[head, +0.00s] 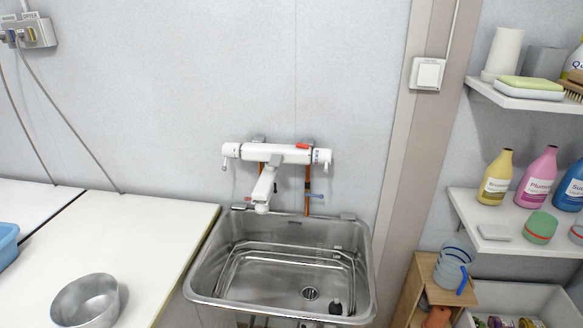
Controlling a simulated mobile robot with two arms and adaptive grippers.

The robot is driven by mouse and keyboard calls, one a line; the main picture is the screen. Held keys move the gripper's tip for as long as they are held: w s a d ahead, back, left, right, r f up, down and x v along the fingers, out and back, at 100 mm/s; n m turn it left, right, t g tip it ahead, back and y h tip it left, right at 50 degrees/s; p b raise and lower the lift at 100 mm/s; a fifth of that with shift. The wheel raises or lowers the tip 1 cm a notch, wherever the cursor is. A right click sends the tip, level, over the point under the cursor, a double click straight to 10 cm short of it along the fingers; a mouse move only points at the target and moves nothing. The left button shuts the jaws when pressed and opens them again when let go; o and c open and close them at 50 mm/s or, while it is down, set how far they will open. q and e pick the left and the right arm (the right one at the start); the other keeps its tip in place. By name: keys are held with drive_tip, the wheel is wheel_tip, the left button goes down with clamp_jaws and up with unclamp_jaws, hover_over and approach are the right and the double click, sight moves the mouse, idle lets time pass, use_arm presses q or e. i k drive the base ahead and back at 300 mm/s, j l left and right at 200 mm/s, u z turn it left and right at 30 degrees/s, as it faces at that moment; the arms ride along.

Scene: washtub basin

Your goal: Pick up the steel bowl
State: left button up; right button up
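The steel bowl (86,302) is a round, grey metal bowl in the head view. It stands upright on the white counter (150,240) at the lower left, near the bottom edge of the picture. Its inside looks empty. Neither of my grippers shows in the head view, so nothing is seen touching the bowl.
A steel basin (215,268) with a white wall tap (265,187) is right of the counter. A blue tub (8,243) is at the left edge. Shelves (520,245) with bottles stand at the right. The counter behind the bowl is clear.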

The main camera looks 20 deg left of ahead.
sight(92, 300)
drive_tip(key=i+j+u, duration=0.15)
drive_tip(key=u, duration=0.3)
drive_tip(key=i+u, duration=0.4)
drive_tip(key=k+u, duration=0.1)
drive_tip(key=u, duration=1.35)
